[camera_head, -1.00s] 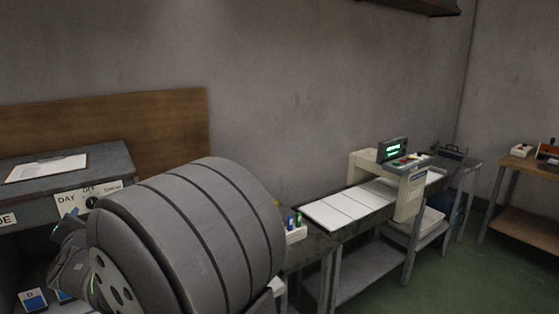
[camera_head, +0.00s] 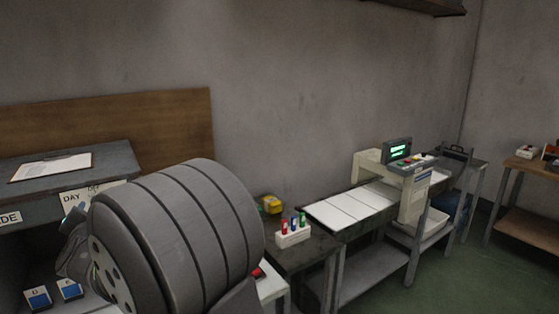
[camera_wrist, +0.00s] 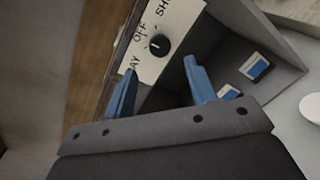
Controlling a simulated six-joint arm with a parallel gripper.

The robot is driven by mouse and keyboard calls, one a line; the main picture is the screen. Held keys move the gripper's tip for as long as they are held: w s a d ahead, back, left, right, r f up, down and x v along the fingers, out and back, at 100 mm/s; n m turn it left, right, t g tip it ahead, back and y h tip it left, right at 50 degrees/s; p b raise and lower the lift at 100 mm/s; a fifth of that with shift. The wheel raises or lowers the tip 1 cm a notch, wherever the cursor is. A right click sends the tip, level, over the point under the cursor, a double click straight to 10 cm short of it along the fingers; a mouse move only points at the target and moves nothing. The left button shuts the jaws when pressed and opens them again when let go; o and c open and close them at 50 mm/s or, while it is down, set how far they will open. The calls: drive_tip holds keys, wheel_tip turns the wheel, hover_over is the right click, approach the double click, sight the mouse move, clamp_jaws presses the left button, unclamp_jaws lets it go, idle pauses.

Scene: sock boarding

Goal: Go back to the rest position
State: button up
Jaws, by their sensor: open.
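My gripper shows in the wrist view (camera_wrist: 160,88) with its two blue fingers spread apart and nothing between them. Beyond the fingers is a white plate with a black rotary knob (camera_wrist: 159,45) and the words DAY and OFF, partly cut off. In the head view my large grey arm link covers the lower left, and only a bit of the gripper (camera_head: 76,213) shows at its left edge. The label plate (camera_head: 84,195) is partly hidden behind the arm.
A grey cabinet (camera_head: 110,160) with a clipboard (camera_head: 52,166) on top stands at the left. Blue-and-white cards (camera_head: 38,298) lie in its open bay. A rack of coloured tubes (camera_head: 293,232), a yellow object (camera_head: 271,204) and a conveyor machine (camera_head: 398,172) stand to the right.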

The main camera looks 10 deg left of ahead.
drive_tip(key=w+a+n, duration=0.1)
drive_tip(key=n, duration=0.2)
drive_tip(key=w+n+t, duration=0.1)
drive_tip(key=n, duration=0.2)
drive_tip(key=w+a+f+n, duration=0.1)
drive_tip(key=n, duration=0.2)
drive_tip(key=shift+a, duration=0.35)
idle(0.6)
